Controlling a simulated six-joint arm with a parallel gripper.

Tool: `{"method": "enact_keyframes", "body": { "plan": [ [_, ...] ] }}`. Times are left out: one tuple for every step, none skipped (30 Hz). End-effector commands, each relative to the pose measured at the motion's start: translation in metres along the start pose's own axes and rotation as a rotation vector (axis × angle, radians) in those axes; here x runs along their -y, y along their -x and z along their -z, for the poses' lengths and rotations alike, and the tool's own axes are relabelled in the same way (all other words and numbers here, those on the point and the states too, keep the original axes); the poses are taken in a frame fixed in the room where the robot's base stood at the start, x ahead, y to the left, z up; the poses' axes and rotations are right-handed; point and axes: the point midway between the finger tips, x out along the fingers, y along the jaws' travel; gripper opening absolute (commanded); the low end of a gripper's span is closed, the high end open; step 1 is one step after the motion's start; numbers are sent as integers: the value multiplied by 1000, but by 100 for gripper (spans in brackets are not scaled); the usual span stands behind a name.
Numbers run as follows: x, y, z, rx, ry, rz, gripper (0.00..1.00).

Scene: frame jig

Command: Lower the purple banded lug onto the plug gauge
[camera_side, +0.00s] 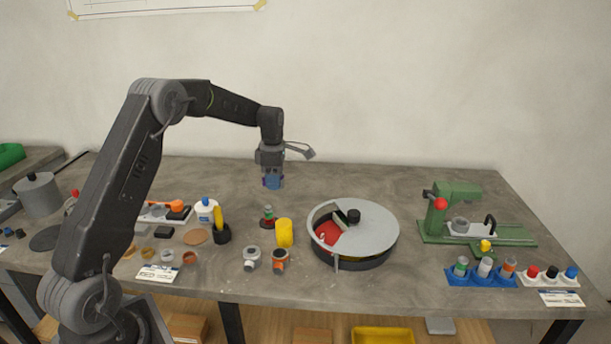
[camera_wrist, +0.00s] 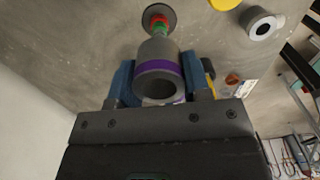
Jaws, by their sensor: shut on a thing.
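The purple banded lug (camera_wrist: 159,68), a grey hollow cylinder with a purple ring, sits between the blue fingers of my gripper (camera_wrist: 160,84) in the wrist view. In the side view my gripper (camera_side: 272,182) is shut on it, in the air above the bench, and the fingers mostly hide the lug. The plug gauge (camera_side: 267,214), a small green and red post on a dark round base, stands on the bench below my gripper. In the wrist view the plug gauge (camera_wrist: 158,22) shows just past the lug's far end, apart from it as far as I can tell.
A yellow cylinder (camera_side: 284,232) stands close to the right of the gauge. A black cup (camera_side: 222,236) is to its left. A grey lug (camera_side: 251,259) and an orange-banded lug (camera_side: 280,261) stand in front. A round covered tray (camera_side: 375,222) lies farther right. The bench behind is clear.

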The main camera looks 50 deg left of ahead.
Motion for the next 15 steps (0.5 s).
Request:
{"method": "enact_keyframes", "body": {
  "plan": [
    [-2,-3,11,0,30,0,20],
    [-3,-4,16,0,44,0,20],
    [-4,-6,21,0,57,0,20],
    [-4,-8,24,0,65,0,20],
    [-5,-9,27,0,71,0,20],
    [-5,-11,29,1,77,-1,20],
    [-5,-12,30,1,79,-1,20],
    [-5,-14,30,0,81,0,20],
    [-5,-16,30,0,81,0,20],
    [-5,-19,30,0,81,1,20],
    [-5,-21,30,0,80,1,20],
    [-5,-25,30,0,80,1,20],
    [-5,-28,30,0,80,2,20],
    [-5,-32,30,-1,79,2,20],
    [-5,-35,29,-1,79,2,20]
  ]
}}
